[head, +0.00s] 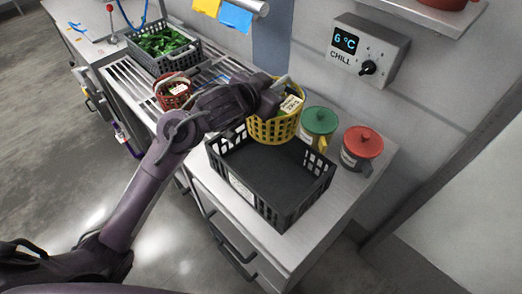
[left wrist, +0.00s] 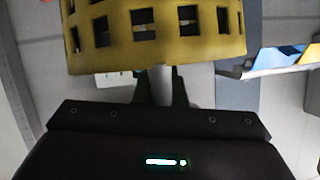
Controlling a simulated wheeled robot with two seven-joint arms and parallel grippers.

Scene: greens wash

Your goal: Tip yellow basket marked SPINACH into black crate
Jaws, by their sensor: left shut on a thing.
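The yellow basket (head: 270,131) is held over the back of the black crate (head: 300,207) and looks roughly upright. It carries a white label (head: 291,104) too small to read. My left gripper (head: 277,92) is shut on the basket near its top. The basket's slotted yellow wall (left wrist: 155,40) fills the top of the left wrist view. The basket's contents are mostly hidden. The visible floor of the black crate is bare. My right gripper is in neither view.
Green-lidded (head: 319,122) and red-lidded (head: 362,143) containers stand close behind and right of the black crate. A red basket (head: 173,91) and a dark crate of greens (head: 190,57) sit farther left. A CHILL panel (head: 367,54) is on the wall.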

